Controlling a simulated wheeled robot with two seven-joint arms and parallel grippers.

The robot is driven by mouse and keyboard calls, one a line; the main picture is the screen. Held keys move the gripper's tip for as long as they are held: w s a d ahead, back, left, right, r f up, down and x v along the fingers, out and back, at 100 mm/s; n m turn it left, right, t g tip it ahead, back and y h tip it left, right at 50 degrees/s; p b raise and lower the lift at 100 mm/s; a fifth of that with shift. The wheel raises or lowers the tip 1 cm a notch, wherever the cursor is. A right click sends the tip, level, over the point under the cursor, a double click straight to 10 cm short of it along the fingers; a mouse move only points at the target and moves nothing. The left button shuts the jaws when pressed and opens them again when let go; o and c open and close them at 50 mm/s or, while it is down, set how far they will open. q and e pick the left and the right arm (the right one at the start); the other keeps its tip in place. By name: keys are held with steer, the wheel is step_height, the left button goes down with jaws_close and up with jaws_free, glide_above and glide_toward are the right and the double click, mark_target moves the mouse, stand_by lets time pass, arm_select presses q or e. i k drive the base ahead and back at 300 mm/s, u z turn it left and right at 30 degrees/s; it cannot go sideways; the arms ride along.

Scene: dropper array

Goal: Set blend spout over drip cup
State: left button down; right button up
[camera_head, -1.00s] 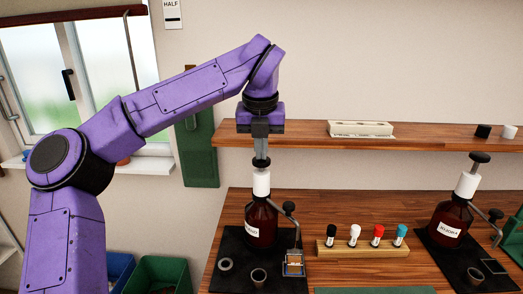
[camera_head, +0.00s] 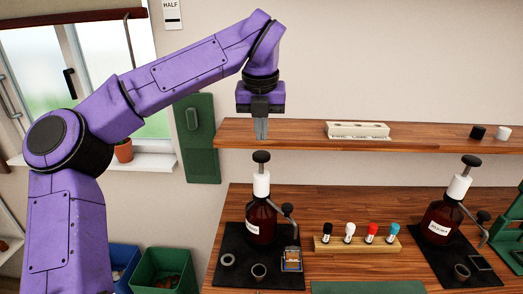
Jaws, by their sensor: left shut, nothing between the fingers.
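A dark brown dropper bottle (camera_head: 261,222) with a white collar and dark top knob (camera_head: 261,157) stands on a black mat (camera_head: 235,243) on the bench. Labels are too small to read surely. My right gripper is out of view.
A wooden rack (camera_head: 345,246) with several coloured caps stands between the bottles. A shelf (camera_head: 300,133) runs behind. Green and blue bins are below at left.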

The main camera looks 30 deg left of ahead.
mark_target(287, 208)
steer(key=k, duration=1.5)
